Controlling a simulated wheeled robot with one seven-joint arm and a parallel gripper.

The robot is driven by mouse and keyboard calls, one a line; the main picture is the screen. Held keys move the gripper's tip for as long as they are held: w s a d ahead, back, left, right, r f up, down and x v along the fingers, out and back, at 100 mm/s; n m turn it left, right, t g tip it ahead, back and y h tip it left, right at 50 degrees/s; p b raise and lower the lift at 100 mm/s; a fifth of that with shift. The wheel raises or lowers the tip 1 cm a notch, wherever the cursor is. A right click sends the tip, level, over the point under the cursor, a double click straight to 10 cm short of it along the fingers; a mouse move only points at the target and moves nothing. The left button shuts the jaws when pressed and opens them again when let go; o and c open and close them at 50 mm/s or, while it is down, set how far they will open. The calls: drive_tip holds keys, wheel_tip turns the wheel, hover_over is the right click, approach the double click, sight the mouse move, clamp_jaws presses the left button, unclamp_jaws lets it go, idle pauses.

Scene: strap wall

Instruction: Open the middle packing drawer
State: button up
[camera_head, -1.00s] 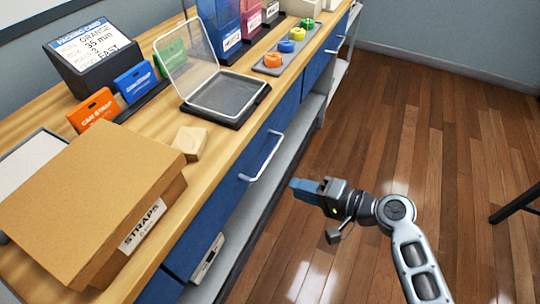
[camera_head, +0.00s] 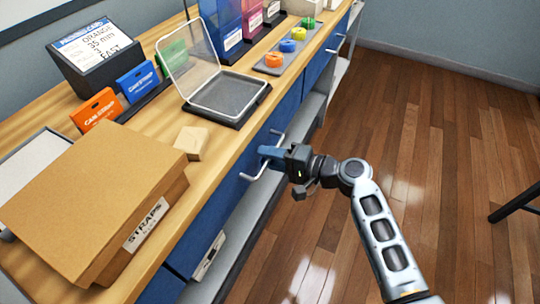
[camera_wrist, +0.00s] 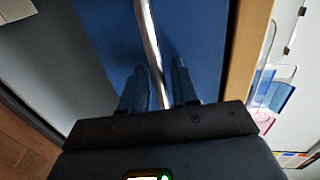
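The middle packing drawer (camera_head: 214,205) is a blue front under the wooden worktop, and it looks shut. Its silver bar handle (camera_head: 252,176) is partly hidden behind my fingers. My gripper (camera_head: 268,153) is at the handle in the head view. In the wrist view my gripper (camera_wrist: 158,85) is open, with one finger on each side of the handle (camera_wrist: 150,40). A gap shows beside the bar, so the fingers are not closed on it. The blue drawer front (camera_wrist: 205,35) fills the area behind the bar.
The worktop (camera_head: 225,145) holds a cardboard straps box (camera_head: 100,190), a clear-lidded case (camera_head: 225,95), strap packs and a grey tray of coloured rolls (camera_head: 270,69). Another handled blue front (camera_head: 318,62) is farther along. A grey shelf (camera_head: 240,240) runs below. The wooden floor on the right is mostly clear.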

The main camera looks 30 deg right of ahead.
drive_tip(key=shift+c, duration=0.2)
clamp_jaws()
idle(0.4)
